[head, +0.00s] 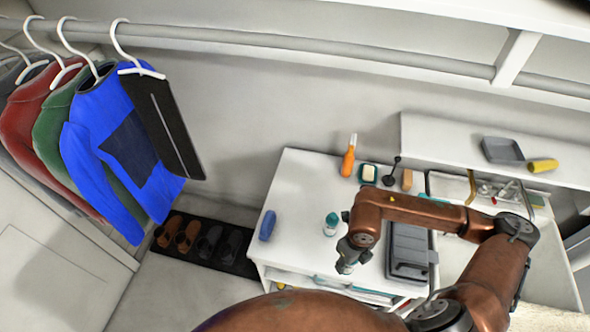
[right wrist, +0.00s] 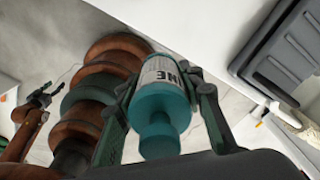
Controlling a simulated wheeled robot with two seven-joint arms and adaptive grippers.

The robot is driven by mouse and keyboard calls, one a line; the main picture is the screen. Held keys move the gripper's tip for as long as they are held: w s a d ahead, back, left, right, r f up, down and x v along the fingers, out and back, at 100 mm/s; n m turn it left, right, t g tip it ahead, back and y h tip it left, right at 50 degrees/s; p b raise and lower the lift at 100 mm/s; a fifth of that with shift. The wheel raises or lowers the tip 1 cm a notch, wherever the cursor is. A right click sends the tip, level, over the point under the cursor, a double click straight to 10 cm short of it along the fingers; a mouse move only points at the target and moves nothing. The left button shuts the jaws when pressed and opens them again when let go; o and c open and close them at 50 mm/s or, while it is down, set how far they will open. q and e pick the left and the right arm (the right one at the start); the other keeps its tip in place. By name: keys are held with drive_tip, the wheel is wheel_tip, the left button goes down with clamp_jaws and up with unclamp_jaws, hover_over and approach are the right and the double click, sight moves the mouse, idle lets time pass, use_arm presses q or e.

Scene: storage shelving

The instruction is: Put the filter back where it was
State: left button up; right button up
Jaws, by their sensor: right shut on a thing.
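My right gripper (right wrist: 165,110) is shut on a teal cylinder (right wrist: 158,105) with a narrower teal end and a white label with dark letters; I cannot tell for sure that it is the filter. In the head view the right gripper (head: 346,258) is over the front of the white cabinet (head: 297,190), and the cylinder shows only as a small pale and teal end (head: 345,267). My left gripper (right wrist: 40,97) is small at the left of the right wrist view; its fingers look apart and empty.
On the cabinet top stand a teal and white bottle (head: 331,224), a blue item (head: 267,225), an orange bottle (head: 348,158), a soap dish (head: 368,174) and a grey case (head: 406,250). A shelf (head: 450,143) lies behind right. Clothes (head: 115,145) hang at left above shoes (head: 187,236).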

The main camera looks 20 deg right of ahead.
drive_tip(key=shift+w+a+r+n, duration=0.15)
drive_tip(key=shift+w+n, duration=0.15)
drive_tip(key=shift+n, duration=0.3)
drive_tip(key=shift+w+a+r+n, duration=0.15)
drive_tip(key=shift+w+n, duration=0.1)
drive_tip(key=shift+n, duration=0.35)
drive_tip(key=w+a+r+n, duration=0.2)
drive_tip(key=w+r+n, duration=0.2)
drive_tip(key=n, duration=1.1)
drive_tip(key=w+a+r+n, duration=0.3)
drive_tip(key=w+r+n, duration=0.2)
drive_tip(key=n, duration=1)
drive_tip(key=shift+w+a+n, duration=0.15)
drive_tip(key=shift+w+n, duration=0.25)
drive_tip(key=shift+w, duration=0.6)
